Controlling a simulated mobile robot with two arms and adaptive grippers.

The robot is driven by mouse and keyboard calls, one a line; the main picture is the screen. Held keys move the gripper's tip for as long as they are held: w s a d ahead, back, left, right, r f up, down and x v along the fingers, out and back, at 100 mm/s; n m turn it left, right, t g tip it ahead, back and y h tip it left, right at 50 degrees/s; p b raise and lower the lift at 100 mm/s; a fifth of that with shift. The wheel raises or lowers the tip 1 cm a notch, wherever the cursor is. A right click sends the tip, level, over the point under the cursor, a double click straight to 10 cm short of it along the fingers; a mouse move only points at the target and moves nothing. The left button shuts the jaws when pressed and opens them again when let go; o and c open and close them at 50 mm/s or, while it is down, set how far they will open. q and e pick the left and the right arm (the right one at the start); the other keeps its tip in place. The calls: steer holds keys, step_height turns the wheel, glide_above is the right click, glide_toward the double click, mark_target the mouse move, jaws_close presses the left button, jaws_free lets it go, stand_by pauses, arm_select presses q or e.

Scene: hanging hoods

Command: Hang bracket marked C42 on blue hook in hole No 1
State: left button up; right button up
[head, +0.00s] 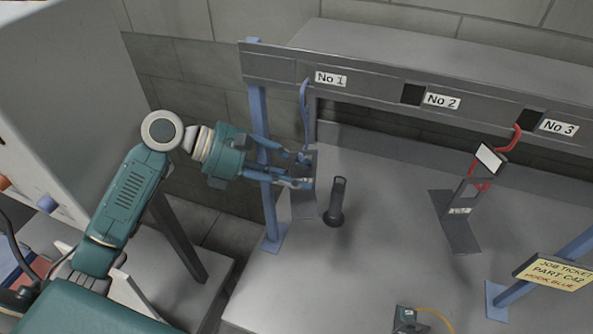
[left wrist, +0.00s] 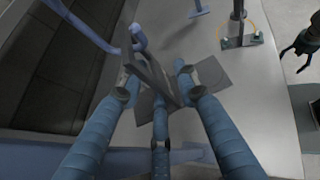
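A grey bracket (head: 303,203) is at the blue hook (head: 304,100), which hangs from the hole marked No 1. My left gripper (head: 301,170) is around the bracket's upper part, just below the hook. In the left wrist view the bracket (left wrist: 150,72) stands tilted between the fingers of my left gripper (left wrist: 157,82). The fingers lie on both sides of it; whether they press on it is unclear. I cannot tell whether the bracket's top is on the hook, and no mark on it is readable. A dark claw, apparently my right gripper (left wrist: 300,50), has its fingers apart at the wrist view's right edge.
Another bracket (head: 458,212) with a white tag is at the red hook (head: 516,138) by No 3. The No 2 hole (head: 412,94) is empty. A job ticket (head: 556,271) reads PART C42, HOOK BLUE.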

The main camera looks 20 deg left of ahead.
arm_select(q)
steer(key=v, duration=0.7)
steer(key=shift+a+r, duration=0.2)
steer(key=shift+r, duration=0.15)
